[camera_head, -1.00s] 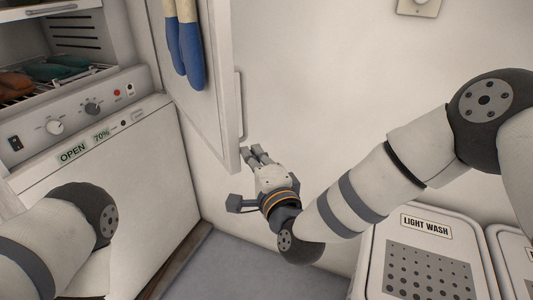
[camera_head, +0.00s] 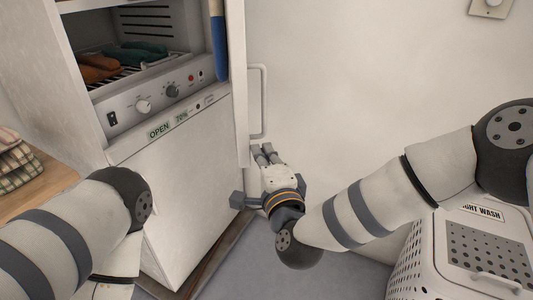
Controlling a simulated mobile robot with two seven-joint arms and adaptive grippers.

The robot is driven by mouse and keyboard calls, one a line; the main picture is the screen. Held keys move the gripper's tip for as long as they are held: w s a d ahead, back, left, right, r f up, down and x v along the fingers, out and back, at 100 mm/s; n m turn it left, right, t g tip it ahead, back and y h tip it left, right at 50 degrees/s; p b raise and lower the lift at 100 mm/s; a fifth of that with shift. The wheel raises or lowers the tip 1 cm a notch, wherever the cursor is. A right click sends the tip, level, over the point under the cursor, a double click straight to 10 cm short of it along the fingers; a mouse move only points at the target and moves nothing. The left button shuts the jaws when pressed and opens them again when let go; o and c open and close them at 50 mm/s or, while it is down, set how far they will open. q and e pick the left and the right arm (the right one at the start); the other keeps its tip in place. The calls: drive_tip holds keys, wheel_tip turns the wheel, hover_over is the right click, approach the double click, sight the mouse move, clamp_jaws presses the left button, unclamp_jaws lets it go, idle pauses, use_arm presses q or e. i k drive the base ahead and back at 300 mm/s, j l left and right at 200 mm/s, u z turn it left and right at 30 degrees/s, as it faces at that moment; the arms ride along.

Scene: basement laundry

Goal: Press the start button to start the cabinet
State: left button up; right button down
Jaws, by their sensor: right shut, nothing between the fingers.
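The white cabinet (camera_head: 185,175) stands left of centre with its door (camera_head: 237,90) open, seen nearly edge-on. Its control panel (camera_head: 152,97) carries two knobs, a black rocker switch (camera_head: 112,118), a small red button or lamp (camera_head: 191,77) and a dark control (camera_head: 201,74) beside it. I cannot read which one is start. The display strip (camera_head: 159,130) reads OPEN and 70%. My right gripper (camera_head: 265,152) is shut and empty, just below the door's handle (camera_head: 263,100); I cannot tell whether it touches the door. My left arm enters at lower left; its gripper is not visible.
Orange and teal items (camera_head: 137,53) lie on the cabinet's rack. A blue item (camera_head: 218,45) hangs inside the door. A perforated LIGHT WASH hamper (camera_head: 455,225) stands at lower right. Folded checked cloth (camera_head: 17,165) lies on a wooden surface at left. Bare wall is behind my right gripper.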

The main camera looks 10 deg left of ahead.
sight(210, 99)
drive_tip(key=j, duration=0.5)
drive_tip(key=k+j, duration=0.15)
drive_tip(key=j, duration=0.3)
drive_tip(key=i+j, duration=0.1)
drive_tip(key=j, duration=0.9)
drive_tip(key=k+j, duration=0.2)
drive_tip(key=k, duration=0.1)
